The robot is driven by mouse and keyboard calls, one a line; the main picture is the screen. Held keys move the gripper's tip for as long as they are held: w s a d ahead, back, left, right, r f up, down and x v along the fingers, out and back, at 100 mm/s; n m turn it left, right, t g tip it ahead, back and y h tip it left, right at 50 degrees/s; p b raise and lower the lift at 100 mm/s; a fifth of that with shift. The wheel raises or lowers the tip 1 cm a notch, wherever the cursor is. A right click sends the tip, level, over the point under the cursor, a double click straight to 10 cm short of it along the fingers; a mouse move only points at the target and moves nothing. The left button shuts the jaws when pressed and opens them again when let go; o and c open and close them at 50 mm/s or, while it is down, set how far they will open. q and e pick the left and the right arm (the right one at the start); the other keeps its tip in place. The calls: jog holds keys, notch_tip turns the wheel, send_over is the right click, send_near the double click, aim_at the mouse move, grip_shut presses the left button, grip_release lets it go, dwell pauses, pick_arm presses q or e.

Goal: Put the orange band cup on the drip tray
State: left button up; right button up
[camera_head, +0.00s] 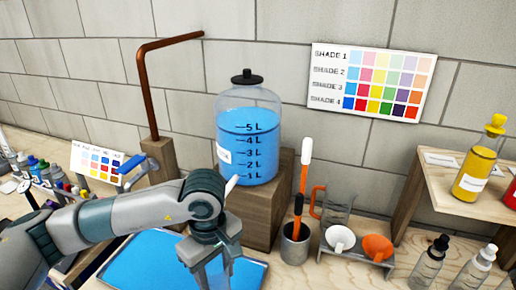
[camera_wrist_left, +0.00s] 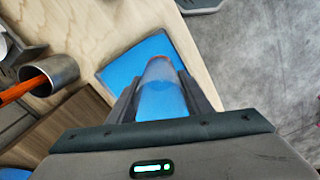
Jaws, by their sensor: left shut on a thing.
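My left gripper (camera_head: 208,280) hangs over the blue drip tray (camera_head: 135,262) in the head view. In the left wrist view my left gripper (camera_wrist_left: 162,92) is shut on a clear cup, the orange band cup (camera_wrist_left: 162,88), with orange showing at its far end. The blue drip tray (camera_wrist_left: 118,72) lies behind the cup there, and blue shows through the cup's wall. In the head view the cup is hard to make out between the fingers. I cannot tell whether its base touches the tray. My right gripper is in neither view.
A large jar of blue liquid (camera_head: 248,140) stands on a wooden block behind the tray. Bottles (camera_head: 430,262) stand at the lower right.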

pick_arm(q)
jog(key=s+a+r+m, duration=0.1)
jog(key=s+a+m, duration=0.1)
jog(key=a+m, duration=0.7)
jog(key=shift+s+a+r, duration=0.2)
jog(key=shift+a+r, duration=0.05)
jog(key=shift+a, duration=0.85)
jog(key=shift+d, duration=0.1)
dwell(1.1)
